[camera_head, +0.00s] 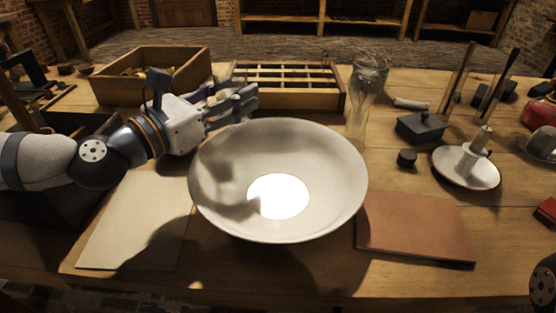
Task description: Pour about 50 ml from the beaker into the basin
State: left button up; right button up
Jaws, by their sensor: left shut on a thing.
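A wide pale basin (325,165) stands in the middle of the bench, with a bright patch of light on its bottom. My left gripper (242,102) is above the basin's far left rim, its fingers pointing right. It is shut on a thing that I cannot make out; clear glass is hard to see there. A tall clear glass vessel (368,85) with a flared top stands behind the basin's right rim, apart from the gripper. I cannot tell whether it is the beaker, nor see any liquid level. My right gripper is not in view.
A wooden box (120,92) and a divided wooden rack (290,97) stand behind. A pale sheet (135,220) lies left of the basin, a brown board (415,228) right of it. A dark lidded box (420,128) and a candle holder (466,168) stand farther right.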

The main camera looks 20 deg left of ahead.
pick_arm(q)
jog(key=shift+s+d+r+m, duration=0.15)
jog(key=shift+d+r+m, duration=0.15)
jog(key=shift+m, duration=0.3)
jog(key=d+m, duration=0.1)
jog(key=m, duration=0.1)
jog(key=s+m+p, duration=0.1)
jog(key=m, duration=0.1)
jog(key=shift+s+d+t+h, duration=0.1)
jog(key=shift+d+t+h, duration=0.3)
jog(key=m, duration=0.2)
jog(key=r+m+h+p, duration=0.1)
jog(key=m, duration=0.1)
jog(key=d+r+m, duration=0.1)
jog(key=m, duration=0.1)
jog(key=shift+s+p, duration=0.35)
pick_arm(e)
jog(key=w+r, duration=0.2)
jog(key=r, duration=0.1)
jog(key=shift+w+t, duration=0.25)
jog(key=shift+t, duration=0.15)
pick_arm(q)
jog(key=shift+f+m+h, duration=0.3)
jog(key=shift+m, duration=0.6)
jog(key=shift+f+m+h, duration=0.3)
jog(key=shift+m, duration=0.6)
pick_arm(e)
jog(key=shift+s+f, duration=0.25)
